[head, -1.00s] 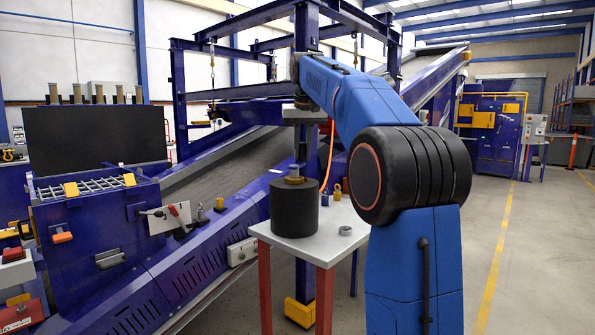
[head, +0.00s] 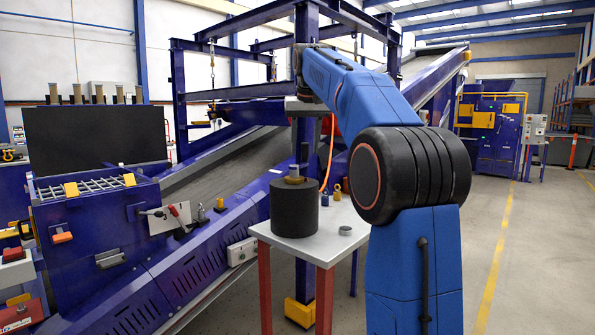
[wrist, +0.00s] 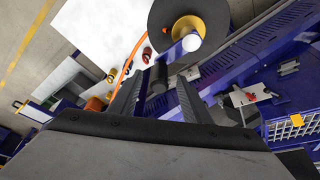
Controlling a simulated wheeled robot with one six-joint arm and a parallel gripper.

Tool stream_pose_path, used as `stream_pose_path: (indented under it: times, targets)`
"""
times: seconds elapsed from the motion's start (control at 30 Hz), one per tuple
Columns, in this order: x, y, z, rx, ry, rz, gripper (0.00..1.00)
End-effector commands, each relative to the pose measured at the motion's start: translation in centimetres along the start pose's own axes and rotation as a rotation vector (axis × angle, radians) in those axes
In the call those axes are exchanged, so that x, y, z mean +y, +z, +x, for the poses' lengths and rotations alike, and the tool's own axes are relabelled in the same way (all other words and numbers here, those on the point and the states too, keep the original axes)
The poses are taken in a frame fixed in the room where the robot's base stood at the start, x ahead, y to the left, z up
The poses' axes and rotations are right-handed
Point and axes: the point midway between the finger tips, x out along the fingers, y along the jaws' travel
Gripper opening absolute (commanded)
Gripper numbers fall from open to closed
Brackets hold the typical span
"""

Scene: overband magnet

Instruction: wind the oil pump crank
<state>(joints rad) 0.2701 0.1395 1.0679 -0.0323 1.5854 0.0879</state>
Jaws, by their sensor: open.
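My gripper (wrist: 160,77) is open in the wrist view, its two dark fingers apart. A dark cylindrical part shows in the gap between them; I cannot tell whether it lies beyond the fingertips. In the head view my fingers cannot be made out. I cannot surely pick out the oil pump crank.
A light table (head: 318,238) with red legs carries a large black cylinder (head: 294,212), a grey ring (head: 345,230) and small padlock-like items. An orange cable (head: 330,155) hangs above it. The blue conveyor frame rises behind. Open floor (head: 530,260) lies at the right.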

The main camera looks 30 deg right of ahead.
Motion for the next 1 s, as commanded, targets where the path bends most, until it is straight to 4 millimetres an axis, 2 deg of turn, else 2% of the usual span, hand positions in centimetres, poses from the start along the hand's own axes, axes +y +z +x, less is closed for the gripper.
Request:
stream_pose_path:
  times: [0.5,0.9,0.97,1.0]
  targets:
    - [0.0,-1.2,-3.1,0.001,0.000,0.000,0.44]
    - [0.0,-1.4,-3.7,0.000,0.000,0.000,0.44]
    - [0.0,-1.4,-3.7,0.000,0.000,0.000,0.56]
    - [0.0,-1.4,-3.7,0.000,0.000,0.000,0.65]
